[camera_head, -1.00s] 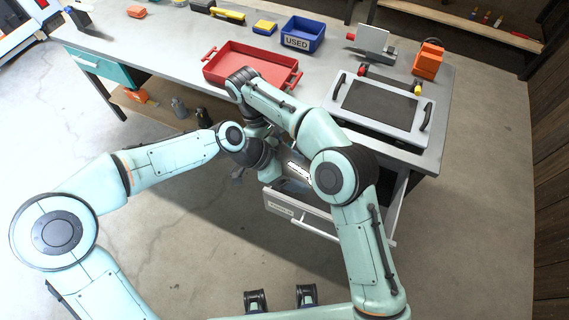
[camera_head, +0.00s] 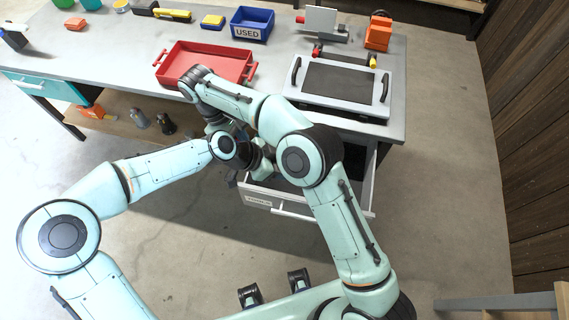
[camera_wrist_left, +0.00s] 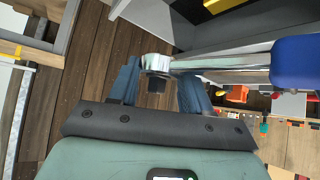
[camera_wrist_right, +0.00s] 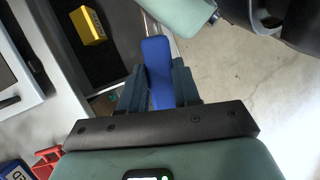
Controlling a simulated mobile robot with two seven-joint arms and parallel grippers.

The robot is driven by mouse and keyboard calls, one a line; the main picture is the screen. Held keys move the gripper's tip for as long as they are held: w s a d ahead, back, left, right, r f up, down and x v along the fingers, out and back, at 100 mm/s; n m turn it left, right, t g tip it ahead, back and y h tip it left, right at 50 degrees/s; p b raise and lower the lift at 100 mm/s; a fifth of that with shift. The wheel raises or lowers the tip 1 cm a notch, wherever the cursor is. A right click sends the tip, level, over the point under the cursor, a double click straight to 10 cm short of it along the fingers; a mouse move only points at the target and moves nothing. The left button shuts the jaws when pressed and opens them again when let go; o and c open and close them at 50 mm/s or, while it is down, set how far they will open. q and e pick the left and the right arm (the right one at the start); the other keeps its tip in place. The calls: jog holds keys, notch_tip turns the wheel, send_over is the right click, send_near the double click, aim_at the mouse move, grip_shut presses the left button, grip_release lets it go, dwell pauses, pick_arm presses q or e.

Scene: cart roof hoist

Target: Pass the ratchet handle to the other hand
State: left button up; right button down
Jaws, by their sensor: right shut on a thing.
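The ratchet handle has a chrome head (camera_wrist_left: 157,65), a chrome shaft and a blue grip (camera_wrist_left: 295,62) in the left wrist view. My left gripper (camera_wrist_left: 160,88) is open, with its fingers on either side of the chrome head and gaps visible. In the right wrist view, my right gripper (camera_wrist_right: 159,95) is shut on the blue grip (camera_wrist_right: 157,60), which sticks out past the fingertips. In the head view my arms hide both grippers and the ratchet handle in front of the bench.
An open drawer (camera_head: 258,200) juts from the bench just beside the grippers; a yellow block (camera_wrist_right: 88,25) lies in it. On the bench are a red tray (camera_head: 205,60), a blue USED bin (camera_head: 252,25) and a grey tray with black handles (camera_head: 290,98). Floor in front is free.

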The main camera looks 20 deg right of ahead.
jog(key=c, duration=0.7)
grip_release()
jog(key=shift+w+d, duration=0.1)
jog(key=shift+d, duration=0.05)
jog(key=shift+c, duration=0.2)
